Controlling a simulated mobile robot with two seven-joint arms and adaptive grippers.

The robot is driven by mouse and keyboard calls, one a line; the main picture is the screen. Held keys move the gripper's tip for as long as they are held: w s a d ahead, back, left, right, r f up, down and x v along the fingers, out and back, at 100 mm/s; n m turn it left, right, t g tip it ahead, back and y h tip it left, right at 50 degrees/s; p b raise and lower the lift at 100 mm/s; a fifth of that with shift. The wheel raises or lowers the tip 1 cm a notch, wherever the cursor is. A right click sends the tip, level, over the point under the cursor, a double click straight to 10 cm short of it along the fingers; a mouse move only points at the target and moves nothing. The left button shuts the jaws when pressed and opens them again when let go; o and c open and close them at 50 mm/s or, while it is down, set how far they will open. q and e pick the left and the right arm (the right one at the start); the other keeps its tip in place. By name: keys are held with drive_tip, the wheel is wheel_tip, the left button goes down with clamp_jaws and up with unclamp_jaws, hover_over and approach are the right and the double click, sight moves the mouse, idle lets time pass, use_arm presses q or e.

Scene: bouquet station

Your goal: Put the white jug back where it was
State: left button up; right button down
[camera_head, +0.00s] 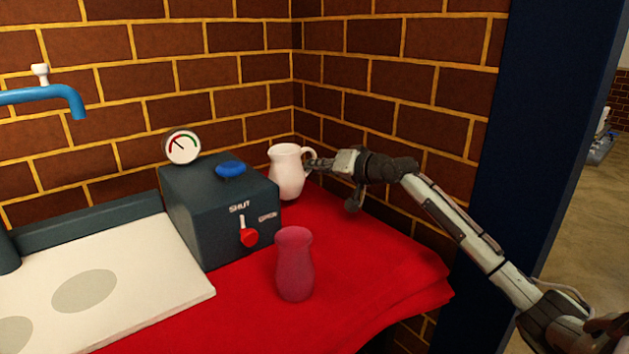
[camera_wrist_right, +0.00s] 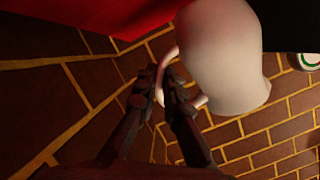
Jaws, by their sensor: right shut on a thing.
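The white jug (camera_head: 287,172) stands upright at the back of the red-covered table, close to the right side of the dark box, with its handle to the right. My right gripper (camera_head: 312,166) is at the handle, shut on it. The jug also shows in the right wrist view (camera_wrist_right: 228,55), with the handle between the fingers of the right gripper (camera_wrist_right: 165,88). The jug's base is partly hidden behind the box, so I cannot tell surely whether it touches the cloth. My left gripper is not in view.
A dark box (camera_head: 205,215) with a red lever (camera_head: 249,237), a blue knob (camera_head: 230,169) and a gauge (camera_head: 182,146) stands left of the jug. A pink-red vase (camera_head: 294,265) stands in front. The red cloth (camera_head: 375,270) is clear to the right. Brick walls close the corner behind.

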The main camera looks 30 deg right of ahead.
drive_tip(key=shift+f, duration=1.5)
drive_tip(key=shift+f, duration=0.15)
drive_tip(key=c, duration=1.6)
unclamp_jaws()
drive_tip(key=shift+f, duration=0.1)
drive_tip(key=shift+c, duration=0.2)
drive_tip(key=shift+s, duration=0.1)
drive_tip(key=v, duration=1.2)
